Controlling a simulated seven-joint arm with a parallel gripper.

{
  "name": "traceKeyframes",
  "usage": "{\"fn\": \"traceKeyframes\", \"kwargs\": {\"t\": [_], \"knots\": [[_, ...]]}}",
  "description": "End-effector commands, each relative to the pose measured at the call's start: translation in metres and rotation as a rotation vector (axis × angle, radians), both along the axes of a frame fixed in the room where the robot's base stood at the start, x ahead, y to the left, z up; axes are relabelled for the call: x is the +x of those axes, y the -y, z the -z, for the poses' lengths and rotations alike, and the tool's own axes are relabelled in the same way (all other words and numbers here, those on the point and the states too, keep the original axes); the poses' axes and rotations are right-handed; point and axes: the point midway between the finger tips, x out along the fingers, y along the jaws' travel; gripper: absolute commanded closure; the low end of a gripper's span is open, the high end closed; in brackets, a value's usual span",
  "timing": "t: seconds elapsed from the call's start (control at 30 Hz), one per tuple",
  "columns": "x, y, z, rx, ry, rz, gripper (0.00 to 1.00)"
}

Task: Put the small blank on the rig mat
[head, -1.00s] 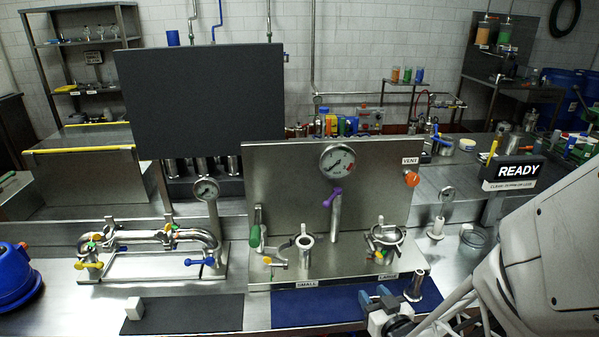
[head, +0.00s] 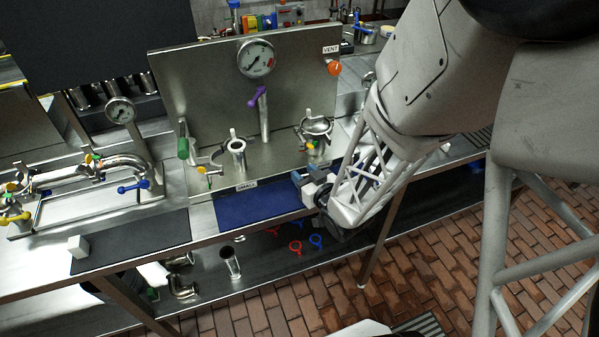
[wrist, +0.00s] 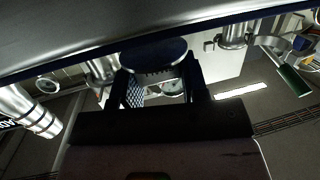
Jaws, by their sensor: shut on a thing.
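My gripper (head: 308,180) is at the right end of the blue mat (head: 245,208), which lies before the upright steel rig panel (head: 205,85). I take this to be the rig mat. In the head view I cannot make out the blank, as the fingers and wrist cover that spot. I cannot tell whether the disc touches the mat.
The rig's small steel port (head: 237,150) and large clamped port (head: 315,130) stand behind the blue mat. A lower shelf holds pipe pieces (head: 230,262) and red and blue clamps.

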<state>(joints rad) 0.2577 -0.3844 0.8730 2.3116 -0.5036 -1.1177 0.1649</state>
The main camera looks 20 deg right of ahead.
Motion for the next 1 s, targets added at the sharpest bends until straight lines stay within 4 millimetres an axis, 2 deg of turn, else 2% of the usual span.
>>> {"fn": "traceKeyframes", "kwargs": {"t": [0.23, 0.77, 0.8, 0.93, 1.0], "knots": [[0.0, 0.0, 0.022, 0.0, -0.001, 0.0, 0.83], [0.0, 0.0, 0.028, 0.0, 0.001, 0.0, 0.83], [0.0, 0.0, 0.028, 0.0, 0.001, 0.0, 0.53], [0.0, 0.0, 0.028, 0.0, 0.001, 0.0, 0.33], [0.0, 0.0, 0.028, -0.001, 0.001, 0.0, 0.33]]}}
